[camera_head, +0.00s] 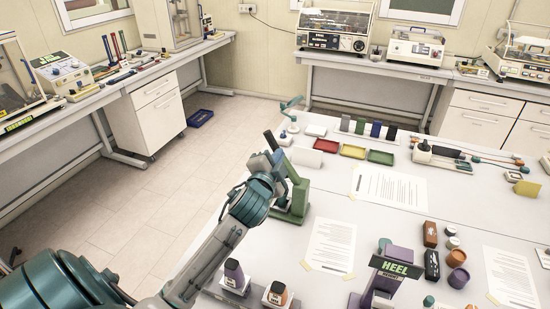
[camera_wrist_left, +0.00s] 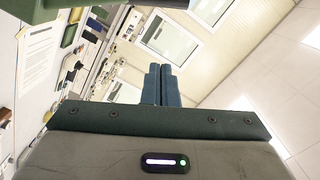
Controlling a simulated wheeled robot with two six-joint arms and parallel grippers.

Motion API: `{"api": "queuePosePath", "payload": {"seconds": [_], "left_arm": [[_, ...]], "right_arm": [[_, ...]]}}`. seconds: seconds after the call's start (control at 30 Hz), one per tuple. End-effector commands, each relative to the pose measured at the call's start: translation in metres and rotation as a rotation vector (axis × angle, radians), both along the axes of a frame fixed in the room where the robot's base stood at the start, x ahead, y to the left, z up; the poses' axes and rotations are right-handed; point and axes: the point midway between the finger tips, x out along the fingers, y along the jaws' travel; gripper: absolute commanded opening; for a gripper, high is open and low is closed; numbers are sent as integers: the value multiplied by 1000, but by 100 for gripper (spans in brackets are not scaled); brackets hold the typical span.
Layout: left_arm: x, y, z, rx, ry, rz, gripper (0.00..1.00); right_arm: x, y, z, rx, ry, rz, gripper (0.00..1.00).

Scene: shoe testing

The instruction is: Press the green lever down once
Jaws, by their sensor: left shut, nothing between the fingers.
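A green upright stand (camera_head: 298,196) with a green base is on the left edge of the white table. It is the only large green fixture near my gripper; I cannot tell its lever apart from the rest. My left gripper (camera_head: 270,140) comes in from the lower left and lies in front of and beside the stand, hiding part of it. In the left wrist view the left gripper (camera_wrist_left: 161,85) shows its two blue fingers together, with nothing between them. A green part (camera_wrist_left: 50,5) crosses that view's top left corner, close to the camera. Contact cannot be told. My right gripper is not in view.
Small red (camera_head: 314,144), yellow (camera_head: 353,151) and green (camera_head: 380,157) trays lie behind the stand. A white roll (camera_head: 305,157) lies close to it. Floor is open at left.

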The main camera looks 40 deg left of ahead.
Motion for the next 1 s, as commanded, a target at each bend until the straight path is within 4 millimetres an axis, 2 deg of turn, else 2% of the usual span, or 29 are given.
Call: {"api": "queuePosePath", "payload": {"seconds": [0.1, 0.37, 0.4, 0.63, 1.0], "left_arm": [[25, 7, -2, 1, -3, 1, 0], [76, 22, -4, 0, -2, 1, 0], [72, 29, -11, 5, 0, 2, 0], [71, 50, -20, 4, 0, 0, 0], [71, 56, -20, 1, 0, -1, 0]], "right_arm": [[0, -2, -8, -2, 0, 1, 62], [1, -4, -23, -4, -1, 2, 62], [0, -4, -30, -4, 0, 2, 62], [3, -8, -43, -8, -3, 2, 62], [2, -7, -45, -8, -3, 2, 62]]}}
